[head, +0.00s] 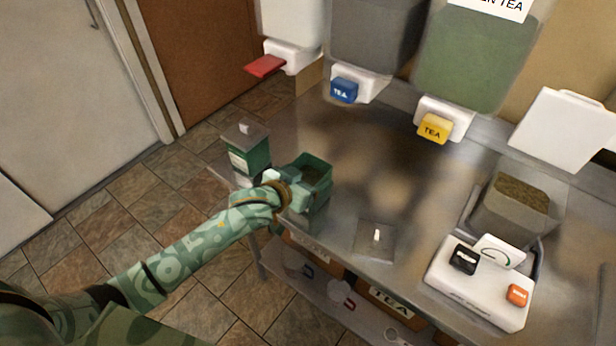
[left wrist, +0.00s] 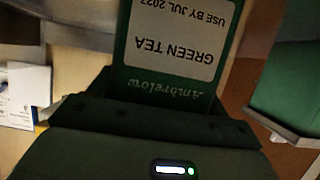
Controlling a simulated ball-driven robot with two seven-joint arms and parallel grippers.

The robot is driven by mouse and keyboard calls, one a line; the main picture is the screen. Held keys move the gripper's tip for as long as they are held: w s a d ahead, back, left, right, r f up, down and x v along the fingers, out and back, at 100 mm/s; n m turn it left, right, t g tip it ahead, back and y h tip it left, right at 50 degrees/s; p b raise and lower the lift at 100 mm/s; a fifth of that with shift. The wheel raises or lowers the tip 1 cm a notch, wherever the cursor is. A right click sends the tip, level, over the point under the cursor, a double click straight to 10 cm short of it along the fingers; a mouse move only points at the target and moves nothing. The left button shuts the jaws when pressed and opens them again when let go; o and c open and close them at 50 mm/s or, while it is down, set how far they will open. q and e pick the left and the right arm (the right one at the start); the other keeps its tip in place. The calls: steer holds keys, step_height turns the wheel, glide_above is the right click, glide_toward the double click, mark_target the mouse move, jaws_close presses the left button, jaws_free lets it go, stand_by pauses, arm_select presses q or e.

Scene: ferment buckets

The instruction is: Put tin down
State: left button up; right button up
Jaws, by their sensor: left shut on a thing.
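A green tin (head: 316,178) with an open top is in my left gripper (head: 287,190), at the left part of the metal counter (head: 340,130). Some brownish contents show inside it. In the left wrist view the tin (left wrist: 172,75) fills the space between the jaws, and its white label reads GREEN TEA, upside down in the picture. The left gripper (left wrist: 150,108) is shut on it. I cannot tell whether the tin's base touches the counter, since the arm and gripper cover part of it. My right gripper is not in view.
Another green tin (head: 250,157) stands close to the left of the held one. A square lid (head: 375,239) lies to the right. A white scale (head: 478,285) and a grey tub (head: 513,212) stand further right. Dispensers with red, blue and yellow taps (head: 435,128) hang behind.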

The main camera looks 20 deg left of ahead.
arm_select(q)
steer(key=o, duration=1.1)
steer(key=shift+f, duration=0.1)
steer(key=shift+o, duration=0.2)
